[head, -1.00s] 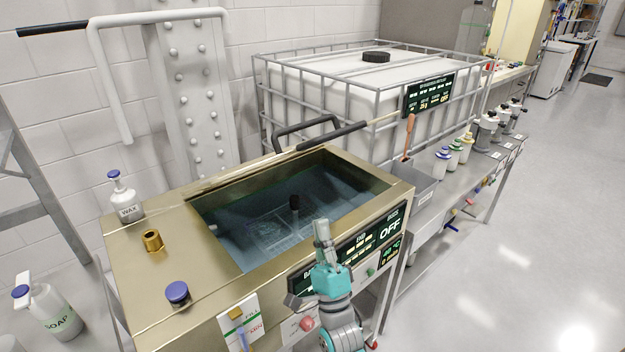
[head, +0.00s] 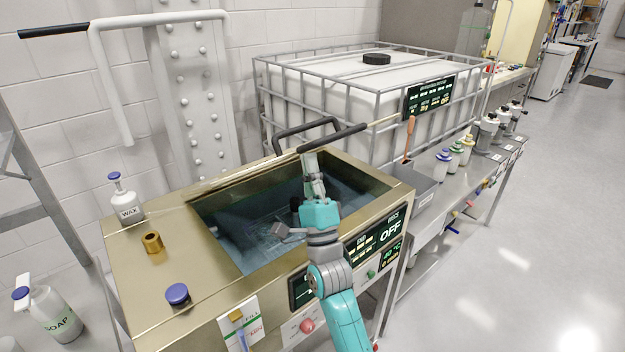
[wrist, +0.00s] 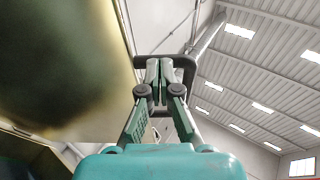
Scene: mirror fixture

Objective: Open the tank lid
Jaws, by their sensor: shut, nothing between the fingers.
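The tank (head: 150,290) is a gold-coloured metal basin with dark liquid showing through its open top. Its lid (head: 235,172) appears raised at the rear edge, seen nearly edge-on as a thin gold strip. A dark handle (head: 340,137) sticks out from it; in the wrist view the handle (wrist: 185,62) lies behind my fingertips, and a broad gold surface fills the left. My gripper (head: 309,160) is over the opening, its tips just below the handle's left end in the picture. In the wrist view my gripper (wrist: 160,72) is shut and empty. I cannot tell whether it touches the handle.
A caged white container (head: 345,90) stands behind the tank. A wax bottle (head: 125,205), a brass ring (head: 152,242) and a blue knob (head: 178,293) sit on the tank's left top. A bench (head: 455,190) with bottles is at right. Open floor (head: 530,250) lies beyond.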

